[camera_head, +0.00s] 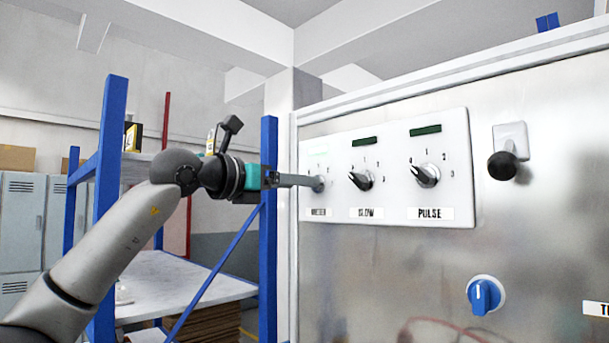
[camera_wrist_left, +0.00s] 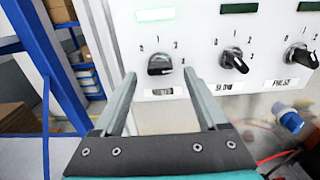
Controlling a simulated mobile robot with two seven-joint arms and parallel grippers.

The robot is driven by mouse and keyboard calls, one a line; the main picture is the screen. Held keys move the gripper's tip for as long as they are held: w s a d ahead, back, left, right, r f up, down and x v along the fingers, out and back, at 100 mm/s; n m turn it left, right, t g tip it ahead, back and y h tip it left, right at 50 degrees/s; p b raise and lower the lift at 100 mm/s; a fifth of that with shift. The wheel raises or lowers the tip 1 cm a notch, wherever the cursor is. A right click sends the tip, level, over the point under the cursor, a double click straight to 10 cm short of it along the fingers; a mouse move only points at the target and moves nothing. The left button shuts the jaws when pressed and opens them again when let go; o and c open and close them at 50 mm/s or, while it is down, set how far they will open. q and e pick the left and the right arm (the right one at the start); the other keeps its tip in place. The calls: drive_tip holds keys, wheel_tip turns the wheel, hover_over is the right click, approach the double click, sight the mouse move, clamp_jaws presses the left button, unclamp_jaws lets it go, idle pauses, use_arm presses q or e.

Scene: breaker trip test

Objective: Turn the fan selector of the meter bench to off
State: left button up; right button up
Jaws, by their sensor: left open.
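A white panel (camera_head: 386,208) on the metal cabinet carries three selector knobs, numbered dials and a lamp above each. The left selector (camera_wrist_left: 160,65) has a dark handle lying nearly level; its label is too blurred to read. Its lamp (camera_wrist_left: 156,14) is lit pale green. The middle selector (camera_head: 361,180) reads SLOW in the wrist view, and the right selector (camera_head: 427,175) reads PULSE. No label legibly says fan. My left gripper (camera_head: 318,183) is open at the left selector, which shows between its fingertips in the wrist view; contact cannot be told. My right gripper is out of view.
A black ball-ended handle (camera_head: 502,165) sticks out right of the panel. A blue rotary knob (camera_head: 485,295) sits lower on the cabinet. A blue-framed shelf (camera_head: 268,240) stands left of the cabinet, close to my left arm. Pale lockers (camera_head: 22,225) are behind.

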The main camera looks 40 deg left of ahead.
use_arm(q)
drive_tip(key=shift+w+d+p, duration=0.1)
drive_tip(key=shift+w+p, duration=0.2)
drive_tip(key=shift+w, duration=1.2)
drive_tip(key=shift+c, duration=0.2)
clamp_jaws()
